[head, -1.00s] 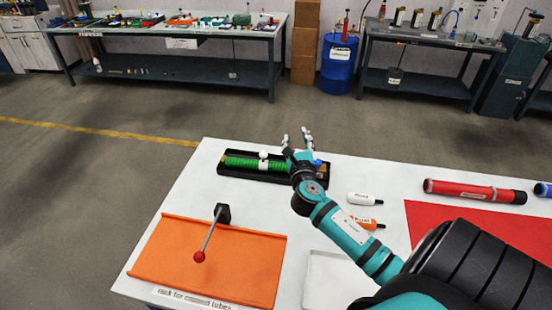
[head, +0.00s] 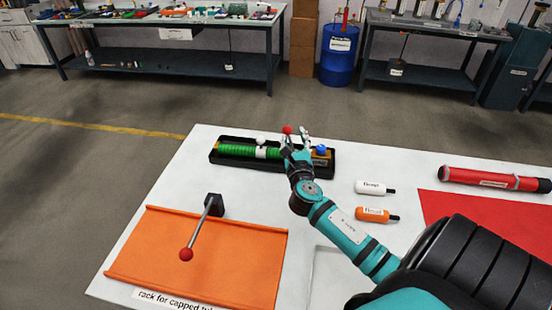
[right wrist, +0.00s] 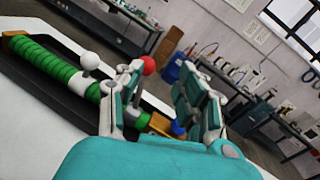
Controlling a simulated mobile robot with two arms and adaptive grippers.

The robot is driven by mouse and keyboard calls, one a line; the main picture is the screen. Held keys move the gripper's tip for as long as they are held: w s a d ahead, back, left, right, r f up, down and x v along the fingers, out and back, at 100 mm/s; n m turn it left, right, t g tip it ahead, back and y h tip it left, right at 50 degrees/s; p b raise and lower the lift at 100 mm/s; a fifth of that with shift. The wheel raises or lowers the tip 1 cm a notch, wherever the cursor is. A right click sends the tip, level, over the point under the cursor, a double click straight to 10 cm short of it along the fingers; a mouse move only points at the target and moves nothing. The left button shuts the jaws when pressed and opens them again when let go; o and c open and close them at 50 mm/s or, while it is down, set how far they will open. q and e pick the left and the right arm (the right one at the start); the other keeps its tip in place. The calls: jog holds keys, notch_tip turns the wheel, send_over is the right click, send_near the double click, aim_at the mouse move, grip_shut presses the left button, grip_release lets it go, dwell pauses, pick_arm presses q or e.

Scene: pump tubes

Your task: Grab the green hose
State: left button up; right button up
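The green hose (head: 236,150) is a ribbed green tube with a white band. It lies in a black tray (head: 222,163) near the far edge of the white table, and it also shows at the left of the right wrist view (right wrist: 40,63). My right gripper (head: 296,136) is above the tray's right part, to the right of the white band. Its fingers are spread apart in the right wrist view (right wrist: 160,90), with nothing seen between them. I cannot tell whether a finger touches the tube. My left gripper is out of view.
White, red and blue knobs (head: 321,149) stand at the tray. An orange rack (head: 190,265) with a red-tipped lever (head: 186,254) is at the front left. Two small bottles (head: 371,187) and a red tube (head: 490,179) lie to the right.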

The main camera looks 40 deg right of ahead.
jog(key=b, duration=0.2)
send_near(291, 143)
jog(key=w, duration=0.1)
jog(key=w+d+f, duration=0.1)
jog(key=shift+w+d, duration=0.3)
jog(key=shift+d, duration=0.05)
jog(key=shift+w+d+r, duration=0.45)
jog(key=shift+w+r, duration=0.05)
jog(key=shift+w, duration=0.1)
jog(key=shift+x, duration=3.05)
jog(key=shift+c, duration=0.2)
grip_shut()
